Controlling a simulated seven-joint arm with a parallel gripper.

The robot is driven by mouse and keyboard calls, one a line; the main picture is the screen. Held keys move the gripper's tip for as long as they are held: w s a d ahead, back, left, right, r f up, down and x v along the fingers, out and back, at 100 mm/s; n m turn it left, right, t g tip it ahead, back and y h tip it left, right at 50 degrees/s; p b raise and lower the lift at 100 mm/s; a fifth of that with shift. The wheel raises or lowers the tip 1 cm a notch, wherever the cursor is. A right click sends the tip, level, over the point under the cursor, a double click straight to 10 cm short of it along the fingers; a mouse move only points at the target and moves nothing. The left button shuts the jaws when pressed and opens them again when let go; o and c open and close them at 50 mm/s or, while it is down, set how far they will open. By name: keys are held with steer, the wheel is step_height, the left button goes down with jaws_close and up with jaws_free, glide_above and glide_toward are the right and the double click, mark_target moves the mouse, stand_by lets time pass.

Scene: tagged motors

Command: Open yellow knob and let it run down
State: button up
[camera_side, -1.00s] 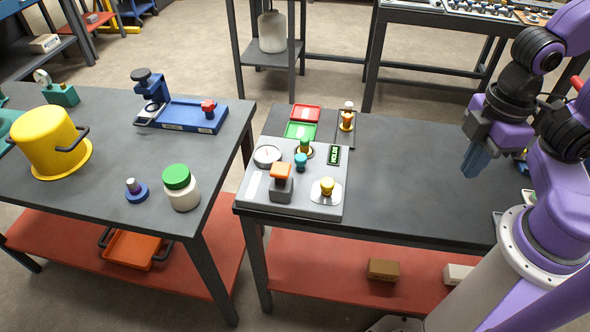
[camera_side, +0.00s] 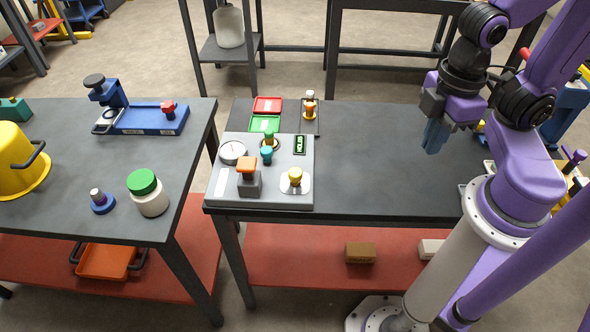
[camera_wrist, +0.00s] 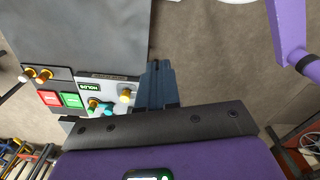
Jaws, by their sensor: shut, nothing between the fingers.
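The yellow knob (camera_side: 295,176) stands on a pale plate at the front right of a grey panel (camera_side: 226,197), on the dark table. In the wrist view it seems to be the yellow round piece (camera_wrist: 126,95) left of my fingers. My gripper (camera_side: 433,141) is well to the right of the panel, above the table and apart from the knob. Its blue fingers are together with nothing between them; they also show in the wrist view (camera_wrist: 158,72). A small dark display with green characters (camera_side: 300,145) and a round dial (camera_side: 232,151) are on the panel.
The table (camera_side: 375,150) between panel and gripper is clear.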

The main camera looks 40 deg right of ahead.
steer(key=o, duration=0.5)
steer(key=shift+w+a, duration=0.1)
steer(key=o, duration=0.4)
steer(key=shift+w+a+r, duration=0.1)
steer(key=shift+w+a, duration=0.15)
steer(key=shift+w, duration=0.05)
steer(key=shift+o, duration=0.2)
steer(key=m+g, duration=0.5)
steer(key=m, duration=0.8)
glide_above(295, 171)
steer(key=w, duration=0.7)
step_height(295, 171, down, 3)
steer(key=x, duration=1.7)
steer(key=shift+w+d, duration=0.25)
steer(key=c, duration=1)
